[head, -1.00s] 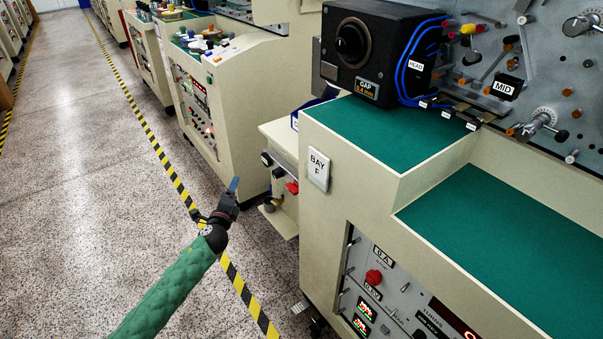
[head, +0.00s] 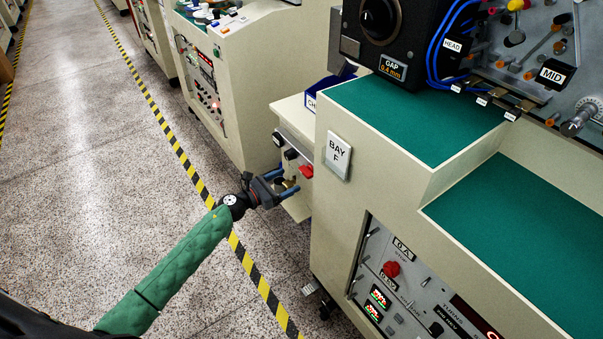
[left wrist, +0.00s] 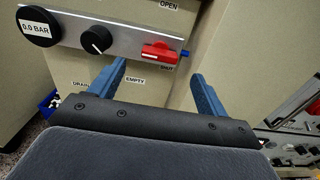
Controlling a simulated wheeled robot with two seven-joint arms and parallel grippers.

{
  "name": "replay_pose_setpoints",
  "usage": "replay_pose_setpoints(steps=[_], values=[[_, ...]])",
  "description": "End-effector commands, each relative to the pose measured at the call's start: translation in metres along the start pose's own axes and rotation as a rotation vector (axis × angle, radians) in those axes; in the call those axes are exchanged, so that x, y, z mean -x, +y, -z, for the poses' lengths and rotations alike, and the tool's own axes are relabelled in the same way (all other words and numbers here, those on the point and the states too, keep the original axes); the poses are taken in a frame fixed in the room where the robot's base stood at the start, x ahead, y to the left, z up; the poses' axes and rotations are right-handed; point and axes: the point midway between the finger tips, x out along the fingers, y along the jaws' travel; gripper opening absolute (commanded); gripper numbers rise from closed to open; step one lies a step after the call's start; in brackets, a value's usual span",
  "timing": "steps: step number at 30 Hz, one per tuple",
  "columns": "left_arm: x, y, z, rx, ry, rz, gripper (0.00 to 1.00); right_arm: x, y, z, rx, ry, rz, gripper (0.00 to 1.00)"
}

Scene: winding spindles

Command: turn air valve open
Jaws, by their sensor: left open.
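The red air valve handle (left wrist: 160,54) shows in the left wrist view on a grey bar, beside a blue fitting at the bar's right end. Its label reads OPEN above and SHUT below, and the handle lies roughly along the bar. The red handle (head: 306,171) also shows in the head view, small, on the side unit left of bay F. My left gripper (left wrist: 160,88) is open, its two blue fingers apart on either side below the handle and not visibly touching it. In the head view my left gripper (head: 285,183) is close to the valve. My right gripper is not in view.
A gauge (left wrist: 38,26) reading 0.0 BAR and a black knob (left wrist: 96,40) share the bar left of the valve. The BAY F cabinet (head: 322,225) stands close on the right. The aisle floor (head: 110,180) on the left is clear.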

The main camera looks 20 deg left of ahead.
Motion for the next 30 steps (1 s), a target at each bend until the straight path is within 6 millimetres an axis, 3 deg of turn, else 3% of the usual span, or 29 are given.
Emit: replay_pose_setpoints(steps=[12, 18, 26, 30], values=[[-0.057, 0.001, -0.003, 0.003, -0.002, -0.002, 0.76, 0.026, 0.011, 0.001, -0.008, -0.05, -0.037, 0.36], [-0.069, 0.001, -0.001, 0.002, -0.001, -0.002, 0.76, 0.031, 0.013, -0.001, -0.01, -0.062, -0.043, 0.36], [-0.07, 0.001, -0.001, 0.003, 0.0, -0.002, 0.76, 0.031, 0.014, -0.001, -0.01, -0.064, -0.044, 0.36], [-0.07, 0.001, -0.001, 0.003, -0.001, -0.002, 0.53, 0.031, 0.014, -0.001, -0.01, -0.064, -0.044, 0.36]])
